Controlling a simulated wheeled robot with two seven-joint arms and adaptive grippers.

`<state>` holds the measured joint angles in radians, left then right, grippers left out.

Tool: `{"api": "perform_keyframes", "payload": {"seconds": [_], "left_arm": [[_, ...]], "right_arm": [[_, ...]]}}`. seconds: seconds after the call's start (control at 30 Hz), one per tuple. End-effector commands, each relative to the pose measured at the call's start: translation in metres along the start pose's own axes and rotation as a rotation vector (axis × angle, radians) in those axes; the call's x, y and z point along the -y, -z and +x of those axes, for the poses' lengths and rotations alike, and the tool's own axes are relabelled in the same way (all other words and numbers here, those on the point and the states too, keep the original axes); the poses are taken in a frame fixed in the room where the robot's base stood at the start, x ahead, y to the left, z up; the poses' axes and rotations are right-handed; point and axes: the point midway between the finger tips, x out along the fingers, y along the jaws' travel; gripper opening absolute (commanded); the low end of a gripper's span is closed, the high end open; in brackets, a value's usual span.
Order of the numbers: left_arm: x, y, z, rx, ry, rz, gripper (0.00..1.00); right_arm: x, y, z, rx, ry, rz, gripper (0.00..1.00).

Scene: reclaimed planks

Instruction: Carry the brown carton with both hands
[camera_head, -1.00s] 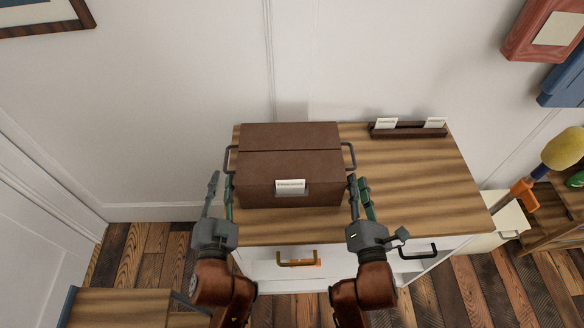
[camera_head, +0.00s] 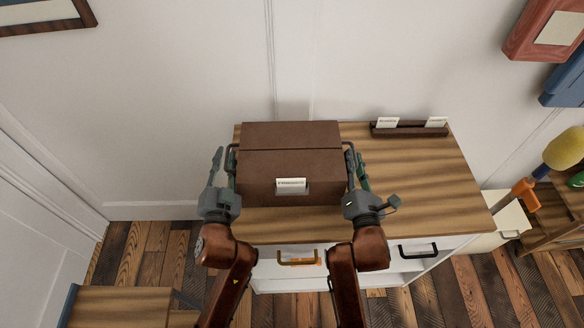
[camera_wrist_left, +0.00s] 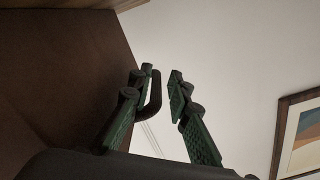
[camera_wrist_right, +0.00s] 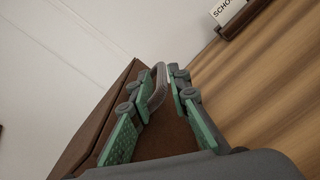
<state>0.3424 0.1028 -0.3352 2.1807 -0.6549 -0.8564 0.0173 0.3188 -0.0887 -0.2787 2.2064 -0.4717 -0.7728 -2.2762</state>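The brown carton (camera_head: 292,165) sits on the wooden top of a white cabinet, with a white label on its front and a looped handle on each side. My left gripper (camera_head: 223,168) is open at the carton's left side. In the left wrist view the left handle (camera_wrist_left: 153,98) lies between its parted fingers (camera_wrist_left: 160,85). My right gripper (camera_head: 356,165) is open at the carton's right side. In the right wrist view the right handle (camera_wrist_right: 158,88) stands between its fingers (camera_wrist_right: 160,85), with a gap to at least one finger.
The cabinet top (camera_head: 420,180) is clear right of the carton. A dark card rack (camera_head: 410,130) stands at the back right. Drawers with handles (camera_head: 297,259) face front. A low wooden surface (camera_head: 118,307) is at lower left, and a shelf with a yellow-headed object (camera_head: 565,148) at right.

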Motion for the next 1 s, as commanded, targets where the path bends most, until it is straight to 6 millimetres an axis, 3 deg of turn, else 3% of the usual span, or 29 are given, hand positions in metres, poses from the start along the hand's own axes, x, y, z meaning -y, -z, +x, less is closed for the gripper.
{"api": "perform_keyframes", "payload": {"seconds": [0.27,1.0], "left_arm": [[-0.0003,0.0007,-0.0001,-0.001,0.000,0.000,0.00],[0.0021,0.0034,-0.0008,-0.006,0.003,0.000,0.00]], "right_arm": [[-0.0001,0.0000,-0.0004,0.000,-0.001,0.000,0.00],[-0.0025,-0.0032,-0.0008,0.006,-0.005,0.000,0.00]]}}
